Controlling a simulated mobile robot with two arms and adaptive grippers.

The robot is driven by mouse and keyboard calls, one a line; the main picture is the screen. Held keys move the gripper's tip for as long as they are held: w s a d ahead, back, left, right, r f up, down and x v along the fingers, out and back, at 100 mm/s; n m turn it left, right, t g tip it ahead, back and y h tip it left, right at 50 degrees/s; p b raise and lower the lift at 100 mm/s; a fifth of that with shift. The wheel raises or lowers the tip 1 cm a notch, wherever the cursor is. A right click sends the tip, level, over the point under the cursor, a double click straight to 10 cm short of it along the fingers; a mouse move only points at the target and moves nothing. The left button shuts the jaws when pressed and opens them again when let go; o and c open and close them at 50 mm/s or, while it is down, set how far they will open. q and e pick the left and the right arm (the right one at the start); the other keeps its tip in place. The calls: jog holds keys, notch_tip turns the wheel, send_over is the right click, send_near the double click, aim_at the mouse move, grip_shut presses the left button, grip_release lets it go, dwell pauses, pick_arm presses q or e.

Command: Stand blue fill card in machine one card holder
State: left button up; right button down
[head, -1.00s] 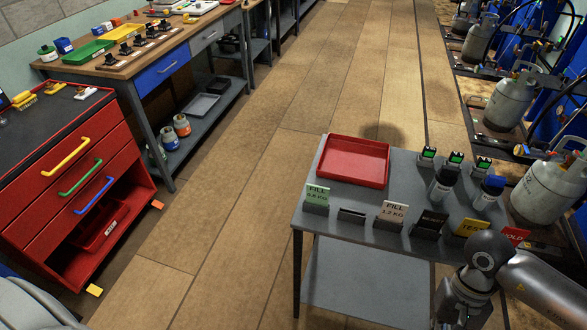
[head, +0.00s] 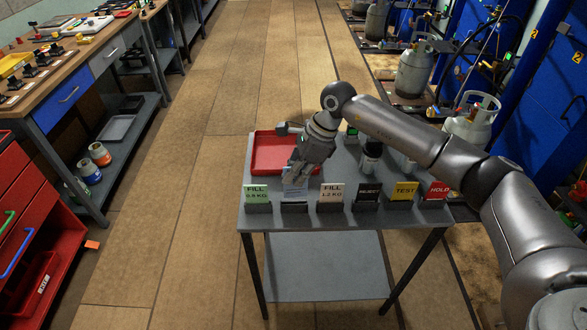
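A pale bluish card-like patch (head: 295,192) shows just below the fingers of my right gripper (head: 291,174), at the second card holder (head: 294,208) on the grey table. It may be the blue fill card; its print is unreadable. The fingers point down and seem to be close to it or touching it. I cannot tell whether they grip it. This holder stands between the green fill 0.8 kg card (head: 256,192) and the beige fill 1.2 kg card (head: 332,192). I cannot identify the machine one card holder. My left gripper is out of view.
A red tray (head: 262,160) lies on the table behind the holders. Black reject (head: 368,191), yellow test (head: 404,190) and red hold (head: 437,190) cards stand to the right. A dark bottle (head: 371,158) is behind them. Gas cylinders (head: 415,68) stand along the right; the wooden floor is open at left.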

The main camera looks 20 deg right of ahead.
jog(key=shift+w+r+m, duration=0.4)
jog(key=shift+w+m, duration=0.1)
jog(key=shift+w, duration=0.1)
jog(key=shift+f+b, duration=3.15)
jog(key=shift+f, duration=0.15)
jog(key=shift+f+b, duration=0.8)
jog(key=shift+f, duration=0.1)
jog(key=c, duration=1.6)
grip_release()
jog(key=shift+o, duration=0.2)
